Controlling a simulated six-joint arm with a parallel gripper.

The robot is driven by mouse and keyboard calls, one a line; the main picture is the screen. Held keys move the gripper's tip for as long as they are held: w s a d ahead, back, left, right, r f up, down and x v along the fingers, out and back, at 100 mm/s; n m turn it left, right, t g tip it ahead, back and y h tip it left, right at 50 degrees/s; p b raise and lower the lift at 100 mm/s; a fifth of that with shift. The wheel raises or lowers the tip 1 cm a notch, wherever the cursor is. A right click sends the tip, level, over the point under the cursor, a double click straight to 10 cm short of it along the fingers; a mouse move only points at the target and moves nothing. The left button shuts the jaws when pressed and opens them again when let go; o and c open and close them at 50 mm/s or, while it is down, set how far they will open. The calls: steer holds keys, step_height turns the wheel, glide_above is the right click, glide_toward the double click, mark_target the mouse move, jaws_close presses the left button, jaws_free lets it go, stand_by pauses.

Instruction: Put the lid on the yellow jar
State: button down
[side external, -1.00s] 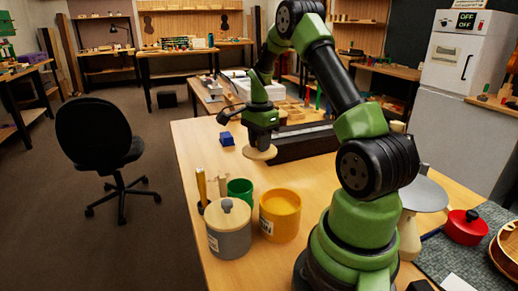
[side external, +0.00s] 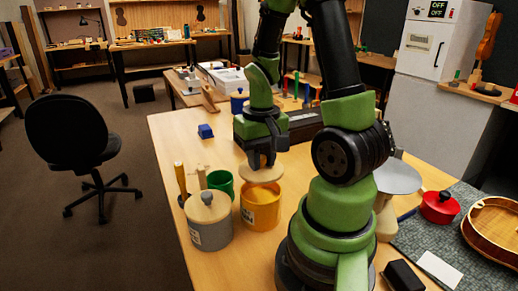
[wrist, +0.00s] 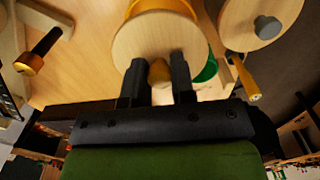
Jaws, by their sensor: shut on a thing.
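The yellow jar (side external: 260,210) stands on the bench in the side view, and its yellow rim shows beyond the lid in the wrist view (wrist: 160,7). The round pale wooden lid (side external: 262,174) is at the jar's mouth, slightly toward its far side. In the wrist view the lid (wrist: 150,40) covers most of the jar. My gripper (wrist: 159,75) is shut on the lid's wooden knob, and in the side view it (side external: 261,160) is above the jar. I cannot tell whether lid and rim touch.
A grey jar (side external: 210,234) with its own wooden lid stands left of the yellow jar. A green cup (side external: 222,184) is close behind them, next to an upright yellow-handled tool (side external: 181,180). A blue block (side external: 205,131) lies farther back. A red pot (side external: 440,208) is at the right.

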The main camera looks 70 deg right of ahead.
mark_target(261, 176)
steer(key=shift+f, duration=2.35)
steer(key=shift+f, duration=0.15)
steer(key=shift+c, duration=2)
jaws_free()
steer(key=shift+r, duration=3.5)
steer(key=shift+c, duration=0.4)
